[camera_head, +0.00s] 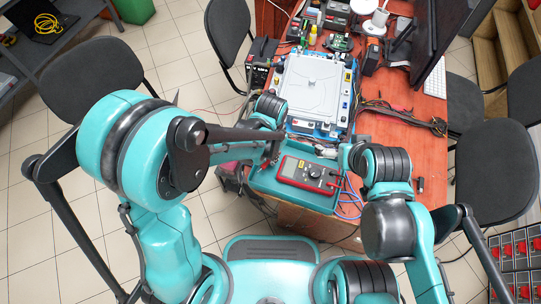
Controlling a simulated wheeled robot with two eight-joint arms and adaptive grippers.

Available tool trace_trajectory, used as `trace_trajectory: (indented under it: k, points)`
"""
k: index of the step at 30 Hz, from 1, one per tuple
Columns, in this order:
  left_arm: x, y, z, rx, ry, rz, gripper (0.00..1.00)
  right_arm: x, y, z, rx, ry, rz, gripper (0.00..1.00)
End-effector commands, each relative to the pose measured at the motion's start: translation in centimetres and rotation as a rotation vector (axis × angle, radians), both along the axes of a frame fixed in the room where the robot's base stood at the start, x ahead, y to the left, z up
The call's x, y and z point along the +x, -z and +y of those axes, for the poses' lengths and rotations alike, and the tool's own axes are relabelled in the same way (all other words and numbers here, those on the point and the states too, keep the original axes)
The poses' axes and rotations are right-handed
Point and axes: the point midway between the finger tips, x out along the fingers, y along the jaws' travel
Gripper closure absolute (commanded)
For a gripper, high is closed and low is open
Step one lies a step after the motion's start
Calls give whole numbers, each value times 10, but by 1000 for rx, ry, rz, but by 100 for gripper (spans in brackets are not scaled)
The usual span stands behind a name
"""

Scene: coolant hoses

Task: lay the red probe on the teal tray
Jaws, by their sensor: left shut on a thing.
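The teal tray (292,198) lies at the near edge of the wooden table, with a red-rimmed multimeter (308,173) on it. My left gripper (271,155) is over the tray's far left part, left of the multimeter. It is shut on a thin thing that appears to be the red probe; the probe is small and mostly hidden by the fingers. I cannot tell whether it touches the tray. My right gripper (343,156) is beside the tray's far right corner; its fingers are too small and hidden to read.
A white-topped device with blue sides (316,88) stands just behind the tray. Blue cables (349,196) loop at the tray's right. Bare wood (425,155) shows at the right.

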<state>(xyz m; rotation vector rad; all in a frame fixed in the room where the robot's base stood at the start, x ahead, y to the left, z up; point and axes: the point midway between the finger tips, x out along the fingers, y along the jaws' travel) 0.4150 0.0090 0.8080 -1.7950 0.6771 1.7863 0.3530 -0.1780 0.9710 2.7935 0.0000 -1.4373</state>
Motion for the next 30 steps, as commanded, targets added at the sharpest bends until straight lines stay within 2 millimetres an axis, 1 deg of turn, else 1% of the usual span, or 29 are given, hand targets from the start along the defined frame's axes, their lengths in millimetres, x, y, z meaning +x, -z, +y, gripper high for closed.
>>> trace_trajectory:
  k: [4, 7, 8, 9, 10, 19, 23, 26, 30]
  points:
    - [0, 6, 0, 0, 0, 0, 100, 0, 6, 0, 0, 0, 0, 0]
    - [0, 5, 0, 0, 0, 0, 100, 0, 5, 0, 0, 0, 0, 0]
    - [0, 5, 0, 0, 0, 0, 84, 0, 5, 0, 0, 0, 0, 0]
    - [0, 5, 0, 0, 0, 0, 74, 0, 5, 0, 0, 0, 0, 0]
    - [0, 5, 0, 0, 0, 0, 66, 0, 5, 0, 0, 0, 0, 0]
    - [0, 4, 0, 0, 0, 0, 66, 0, 4, 0, 0, 0, 0, 0]
    - [0, -3, 0, 0, 0, 0, 66, 0, -3, 0, 0, 0, 0, 0]
    - [0, -18, 0, 0, 0, 0, 66, 0, -14, 0, 0, 0, 0, 0]
    - [-1, -52, 0, 0, 0, 0, 66, 0, -28, 0, 0, 0, 0, 0]
